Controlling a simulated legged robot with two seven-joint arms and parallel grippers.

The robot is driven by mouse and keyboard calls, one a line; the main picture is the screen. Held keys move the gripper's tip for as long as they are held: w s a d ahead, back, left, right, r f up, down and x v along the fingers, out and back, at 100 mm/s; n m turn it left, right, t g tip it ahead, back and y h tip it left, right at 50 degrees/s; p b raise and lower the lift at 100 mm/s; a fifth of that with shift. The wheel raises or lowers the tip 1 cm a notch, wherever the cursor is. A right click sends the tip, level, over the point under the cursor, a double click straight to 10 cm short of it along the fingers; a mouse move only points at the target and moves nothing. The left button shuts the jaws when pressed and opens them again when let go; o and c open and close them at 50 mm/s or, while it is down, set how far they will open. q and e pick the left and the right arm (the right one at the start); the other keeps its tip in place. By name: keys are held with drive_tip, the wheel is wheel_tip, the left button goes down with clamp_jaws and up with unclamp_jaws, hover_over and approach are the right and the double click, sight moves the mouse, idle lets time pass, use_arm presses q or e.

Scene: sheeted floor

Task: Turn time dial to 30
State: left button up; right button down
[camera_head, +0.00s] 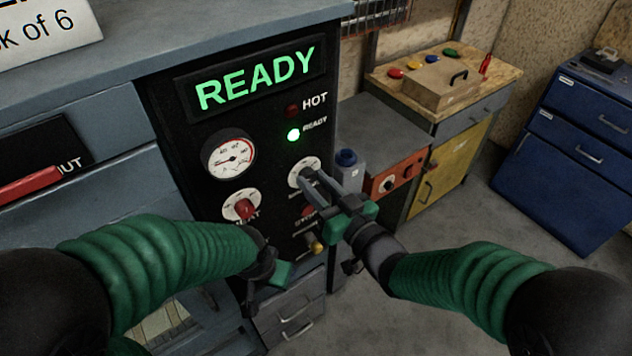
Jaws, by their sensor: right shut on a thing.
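The black control panel (184,131) faces me, with a lit green READY display (256,78) at its top. The time dial (303,168) is a round white-faced dial at the panel's right side. My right gripper (308,178) reaches it from the lower right and is shut on its knob; the fingers hide the knob and most of the scale, so I cannot read the setting. My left gripper (272,284) hangs low in front of the panel, apart from the dials. Its fingers are too unclear to tell open from shut.
A gauge (229,154) and a red-knobbed heat dial (242,206) sit left of the time dial. A yellow-tipped knob (315,243) is below. A blue-capped bottle (347,168) stands close right of the panel. A red lever (28,186) is far left.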

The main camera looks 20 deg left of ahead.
drive_tip(key=m+p, duration=0.2)
drive_tip(key=m, duration=0.4)
drive_tip(key=shift+w+r+p, duration=0.1)
drive_tip(key=shift+r+p, duration=0.05)
drive_tip(key=shift+p, duration=0.15)
drive_tip(key=m+p, duration=0.2)
drive_tip(key=m, duration=0.2)
drive_tip(key=shift+d+m, duration=0.1)
drive_tip(key=shift+m, duration=0.3)
drive_tip(key=shift+p, duration=0.3)
drive_tip(key=shift+f, duration=0.2)
drive_tip(key=c, duration=1.5)
unclamp_jaws()
drive_tip(key=o, duration=0.4)
drive_tip(key=shift+w, duration=0.15)
drive_tip(key=shift+o, duration=0.2)
